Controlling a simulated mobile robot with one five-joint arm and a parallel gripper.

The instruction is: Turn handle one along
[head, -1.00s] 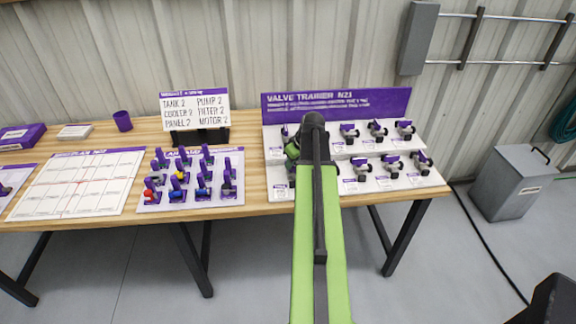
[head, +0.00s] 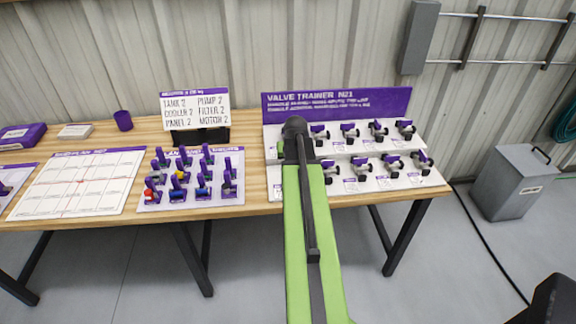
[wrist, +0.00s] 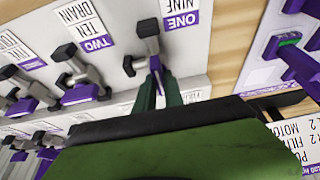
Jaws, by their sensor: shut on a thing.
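The valve trainer (head: 336,104) has a purple header and a stepped white board with two rows of small valves. In the wrist view, valve one (wrist: 148,46) stands by the purple label ONE (wrist: 183,20). Its purple handle (wrist: 155,62) is between the dark green fingers of my gripper (wrist: 158,88), which is shut on it. Most of the handle is hidden by the fingers. In the head view my arm covers valve one and the gripper. Valve two (wrist: 76,72), with its purple handle (wrist: 86,93), is beside it in the wrist view.
A panel of purple-handled pieces (head: 148,207) lies left of the trainer, with a white plan sheet (head: 75,180) farther left. A sign (head: 195,108) stands behind the panel. A grey bin (head: 508,185) stands on the floor to the right.

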